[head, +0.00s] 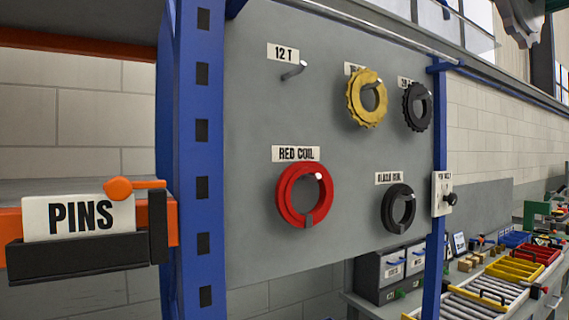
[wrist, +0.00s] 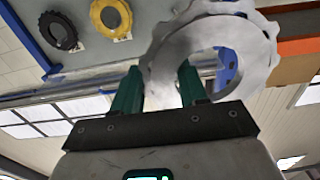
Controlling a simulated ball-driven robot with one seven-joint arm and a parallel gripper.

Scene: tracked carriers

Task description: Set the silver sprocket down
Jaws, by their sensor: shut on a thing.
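The silver sprocket (wrist: 258,45) is a pale toothed ring with a wide hole, large at the top of the wrist view. My gripper (wrist: 160,70) is shut on its rim, between two green fingers. In the head view a grey toothed edge (head: 522,22) at the top right looks like the same sprocket, mostly cut off. It is up in the air, apart from the panel. An empty peg (head: 293,72) stands under the 12 T label on the grey panel (head: 250,150).
A gold sprocket (head: 355,103), a black sprocket (head: 409,108), a red coil (head: 283,197) and a black coil (head: 388,210) hang on other pegs. A blue post (head: 188,150) and a PINS bin (head: 80,250) stand left. A bench with trays (head: 500,290) lies lower right.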

